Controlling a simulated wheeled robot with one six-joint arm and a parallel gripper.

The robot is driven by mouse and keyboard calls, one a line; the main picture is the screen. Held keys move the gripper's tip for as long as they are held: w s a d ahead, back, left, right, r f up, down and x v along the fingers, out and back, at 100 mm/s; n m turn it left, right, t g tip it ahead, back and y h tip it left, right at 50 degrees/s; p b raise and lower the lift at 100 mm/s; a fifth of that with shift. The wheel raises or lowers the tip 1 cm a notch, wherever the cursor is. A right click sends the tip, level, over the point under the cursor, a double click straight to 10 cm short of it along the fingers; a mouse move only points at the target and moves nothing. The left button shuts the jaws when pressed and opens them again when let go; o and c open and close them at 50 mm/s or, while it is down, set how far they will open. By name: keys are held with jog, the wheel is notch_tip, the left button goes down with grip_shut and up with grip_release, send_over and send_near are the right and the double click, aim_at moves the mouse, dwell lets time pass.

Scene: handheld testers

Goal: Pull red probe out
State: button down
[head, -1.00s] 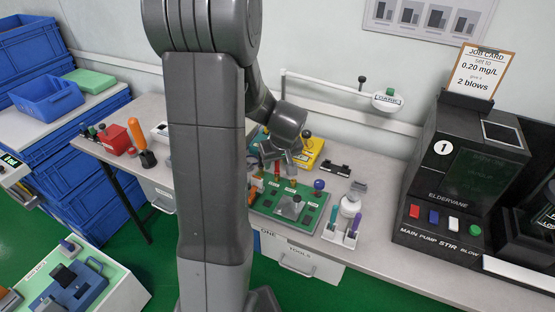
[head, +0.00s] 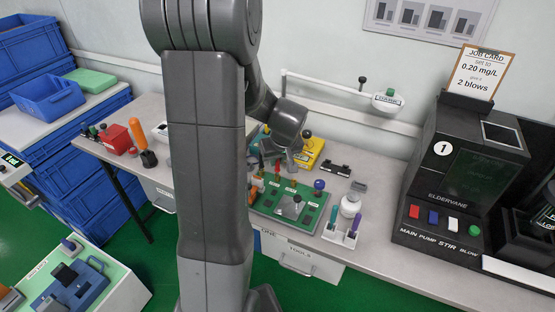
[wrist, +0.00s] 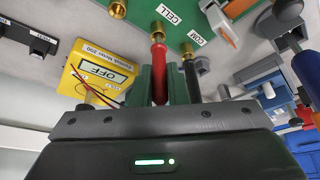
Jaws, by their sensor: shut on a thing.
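The red probe (wrist: 159,75) stands between the green fingers of my gripper (wrist: 160,82) in the wrist view. My gripper is shut on it. The probe's far end meets a brass piece (wrist: 157,30) near the CELL label; I cannot tell how deep it sits. A black probe (wrist: 193,78) is just right of the fingers, by another brass piece near the COM label. In the head view my gripper (head: 274,158) is over the back of the green board (head: 263,206), partly hidden by my arm.
A yellow meter reading OFF (wrist: 98,72) lies left of the fingers, with thin leads beside it. A small black holder (head: 337,169) is right of the meter. A white bottle (head: 350,204) and a pen rack (head: 339,236) stand at the board's right.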

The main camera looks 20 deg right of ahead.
jog(key=shift+r+p, duration=1.1)
jog(key=shift+r, duration=0.85)
